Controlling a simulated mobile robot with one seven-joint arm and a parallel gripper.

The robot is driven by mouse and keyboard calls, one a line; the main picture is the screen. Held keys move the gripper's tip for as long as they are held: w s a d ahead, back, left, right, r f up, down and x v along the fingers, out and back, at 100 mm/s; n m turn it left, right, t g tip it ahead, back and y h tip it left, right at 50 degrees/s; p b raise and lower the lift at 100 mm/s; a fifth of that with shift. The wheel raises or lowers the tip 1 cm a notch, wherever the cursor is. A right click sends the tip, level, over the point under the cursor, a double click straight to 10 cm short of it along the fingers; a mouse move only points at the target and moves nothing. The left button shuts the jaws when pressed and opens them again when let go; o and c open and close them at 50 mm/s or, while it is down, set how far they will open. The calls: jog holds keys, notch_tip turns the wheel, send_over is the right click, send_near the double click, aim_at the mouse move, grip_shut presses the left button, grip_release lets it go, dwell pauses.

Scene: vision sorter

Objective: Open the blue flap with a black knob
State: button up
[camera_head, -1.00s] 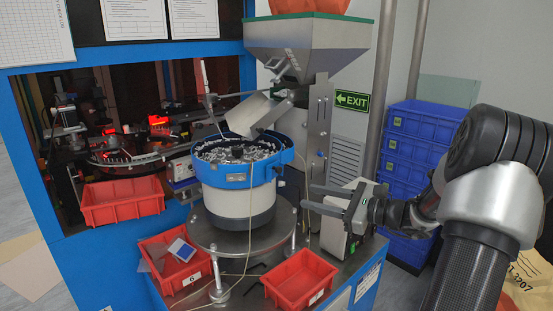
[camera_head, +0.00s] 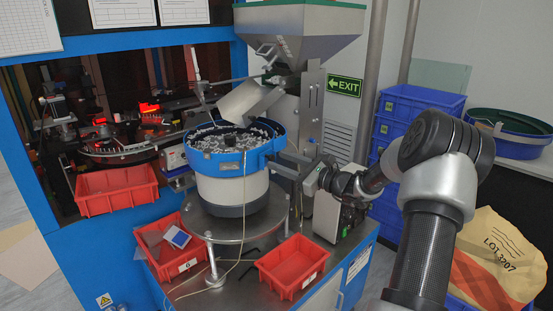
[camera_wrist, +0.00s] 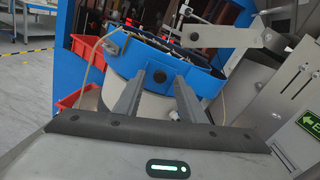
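The blue curved rim (camera_head: 222,163) of the white bowl feeder (camera_head: 232,190) stands in the middle of the head view. It also fills the upper middle of the wrist view (camera_wrist: 130,60).
A metal hopper (camera_head: 300,50) and chute (camera_head: 243,105) stand above and behind the bowl. A red bin (camera_head: 293,267) sits below my gripper, another red bin (camera_head: 172,248) to the left. A grey box (camera_head: 328,215) is close under my wrist. Blue crates (camera_head: 425,103) stand behind my arm.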

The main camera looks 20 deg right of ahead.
jog(key=shift+x, duration=1.2)
